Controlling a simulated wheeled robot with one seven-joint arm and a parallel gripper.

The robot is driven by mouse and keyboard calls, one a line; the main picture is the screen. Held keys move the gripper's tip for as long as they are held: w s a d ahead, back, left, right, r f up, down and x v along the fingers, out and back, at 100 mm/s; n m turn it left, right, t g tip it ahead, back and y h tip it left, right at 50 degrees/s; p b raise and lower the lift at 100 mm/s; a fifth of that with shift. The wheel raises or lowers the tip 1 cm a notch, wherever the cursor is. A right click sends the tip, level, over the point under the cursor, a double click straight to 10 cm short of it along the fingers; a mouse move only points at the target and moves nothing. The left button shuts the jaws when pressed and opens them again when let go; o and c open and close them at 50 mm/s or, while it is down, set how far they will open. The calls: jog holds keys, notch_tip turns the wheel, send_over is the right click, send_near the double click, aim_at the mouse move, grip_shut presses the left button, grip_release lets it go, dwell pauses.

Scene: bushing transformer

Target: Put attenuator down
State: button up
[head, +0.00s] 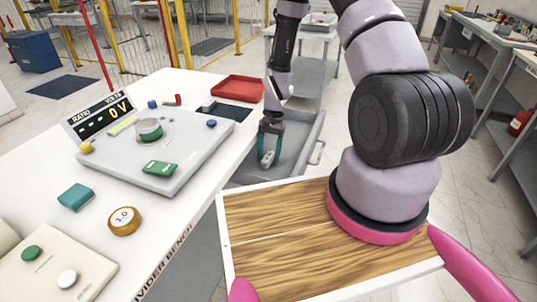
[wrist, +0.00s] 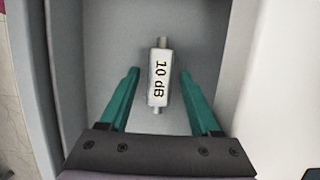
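My gripper is open. In the head view, the fingers (head: 271,143) point down into a grey tray (head: 301,158) beside the bench, with the attenuator (head: 267,158) low between them. It seems to rest on the tray floor, but contact is hard to tell.
The white bench (head: 189,198) is at left, carrying a grey ratio device (head: 180,135) that reads 0 V, a red tray (head: 238,89), a dark mat (head: 238,113), a teal block (head: 76,197) and a round brass piece (head: 124,221). The grey tray has raised walls around the gripper.

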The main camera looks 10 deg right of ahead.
jog(key=v, duration=1.2)
jog(key=shift+r, duration=0.25)
jog(key=s+d+r+n+t, duration=0.1)
jog(key=s+r+t, duration=0.1)
jog(key=r, duration=1)
jog(key=s+d+r+t, duration=0.1)
jog(key=r+t, duration=0.2)
jog(key=r, duration=0.9)
jog(key=s+d+r+n+t, duration=0.2)
jog(key=s+r+t, duration=0.3)
jog(key=s+r, duration=0.9)
jog(key=shift+s, duration=0.75)
